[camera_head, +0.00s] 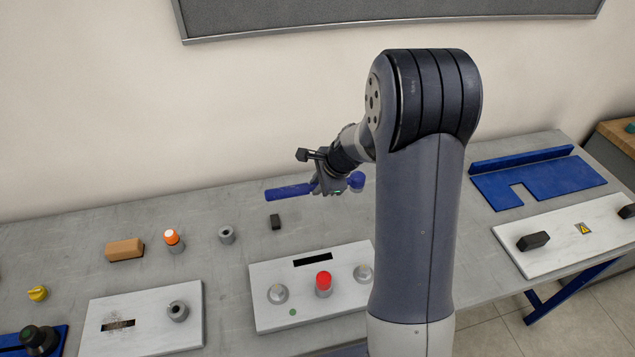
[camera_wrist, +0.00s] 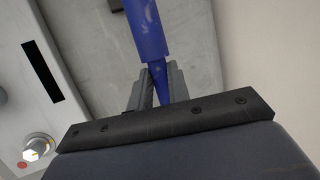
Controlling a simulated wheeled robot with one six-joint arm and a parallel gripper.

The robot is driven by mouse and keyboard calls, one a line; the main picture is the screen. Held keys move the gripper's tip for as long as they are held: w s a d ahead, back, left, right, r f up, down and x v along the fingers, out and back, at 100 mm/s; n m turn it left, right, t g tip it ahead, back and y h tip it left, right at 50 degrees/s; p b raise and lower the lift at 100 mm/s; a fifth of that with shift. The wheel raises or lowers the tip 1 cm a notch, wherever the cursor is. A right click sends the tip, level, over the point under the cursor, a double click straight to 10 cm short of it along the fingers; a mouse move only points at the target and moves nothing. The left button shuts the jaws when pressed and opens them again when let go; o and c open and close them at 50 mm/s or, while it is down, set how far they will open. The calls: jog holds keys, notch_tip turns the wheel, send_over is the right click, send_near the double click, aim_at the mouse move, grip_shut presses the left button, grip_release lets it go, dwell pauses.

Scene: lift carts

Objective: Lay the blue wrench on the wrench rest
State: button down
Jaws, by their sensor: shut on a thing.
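The blue wrench (camera_head: 288,192) is held across my gripper (camera_head: 325,186) above the back of the grey workbench. Its long handle sticks out to the left and its rounded head to the right. In the wrist view the wrench (camera_wrist: 148,30) passes between the two fingers of my gripper (camera_wrist: 158,82), which are shut on it. The wrench looks clear of the bench. I cannot tell for sure which thing is the wrench rest; a blue plate (camera_head: 540,184) with a notch and a raised back edge lies at the back right.
Below my gripper is a white panel (camera_head: 262,312) with a red button (camera_head: 323,282) and a slot. My arm hides the bench's middle right.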

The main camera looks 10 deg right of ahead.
notch_tip(320, 180, down, 8)
jog(key=b, duration=0.6)
jog(key=shift+r+b, duration=0.15)
jog(key=shift+b, duration=0.25)
jog(key=shift+f+b, duration=0.55)
jog(key=shift+f, duration=0.05)
dwell(0.4)
jog(key=c, duration=1.3)
grip_release()
jog(key=shift+o, duration=0.2)
jog(key=v, duration=1.1)
jog(key=shift+f, duration=0.1)
